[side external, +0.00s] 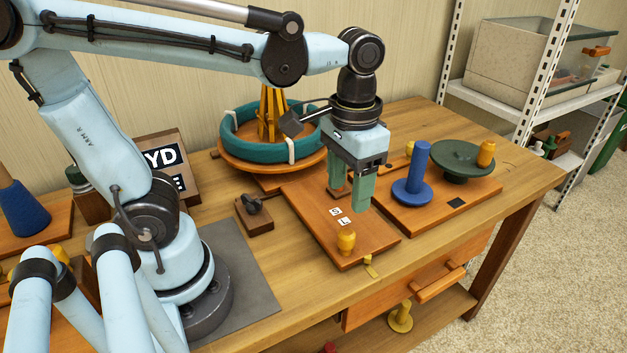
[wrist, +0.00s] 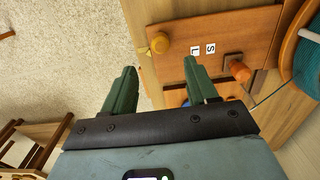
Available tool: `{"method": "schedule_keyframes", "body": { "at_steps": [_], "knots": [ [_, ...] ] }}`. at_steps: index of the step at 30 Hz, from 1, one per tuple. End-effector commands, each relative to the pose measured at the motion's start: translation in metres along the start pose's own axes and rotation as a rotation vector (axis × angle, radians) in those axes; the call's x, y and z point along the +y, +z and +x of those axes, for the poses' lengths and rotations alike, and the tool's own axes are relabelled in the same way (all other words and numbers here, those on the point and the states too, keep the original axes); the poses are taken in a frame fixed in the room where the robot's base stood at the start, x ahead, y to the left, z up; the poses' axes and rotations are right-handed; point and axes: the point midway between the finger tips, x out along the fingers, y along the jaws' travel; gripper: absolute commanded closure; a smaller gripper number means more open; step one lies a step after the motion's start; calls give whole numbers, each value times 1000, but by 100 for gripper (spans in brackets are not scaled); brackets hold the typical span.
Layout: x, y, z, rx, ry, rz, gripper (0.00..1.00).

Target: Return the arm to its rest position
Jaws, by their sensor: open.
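My gripper (side external: 349,199) is open and empty above the wooden board (side external: 312,215) marked S and L. Its two green fingers point down, and they also show apart with nothing between them in the wrist view (wrist: 160,67). My light blue arm reaches out over the bench from the left. A yellow knob (side external: 346,241) stands near the board's front edge. An orange knob (wrist: 240,71) on a dark block shows on the board in the wrist view; in the side view the fingers mostly hide it.
A blue post on a disc (side external: 416,177) and a green dish (side external: 458,157) stand on the right-hand board. A teal ring turntable (side external: 237,133) stands behind my gripper. A small dark lever block (side external: 254,213) sits on the bench (side external: 290,288). A drawer (side external: 400,292) is below.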

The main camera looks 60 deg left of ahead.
Motion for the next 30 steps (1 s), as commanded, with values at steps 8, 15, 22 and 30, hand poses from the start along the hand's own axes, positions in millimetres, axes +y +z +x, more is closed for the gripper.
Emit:
{"method": "schedule_keyframes", "body": {
  "at_steps": [8,15,22,30],
  "knots": [
    [-5,0,2,46,8,-2,42],
    [-31,-6,14,341,29,-6,42],
    [-51,-12,18,575,8,-3,42],
    [-54,-14,17,624,-1,1,42]
  ]
}}
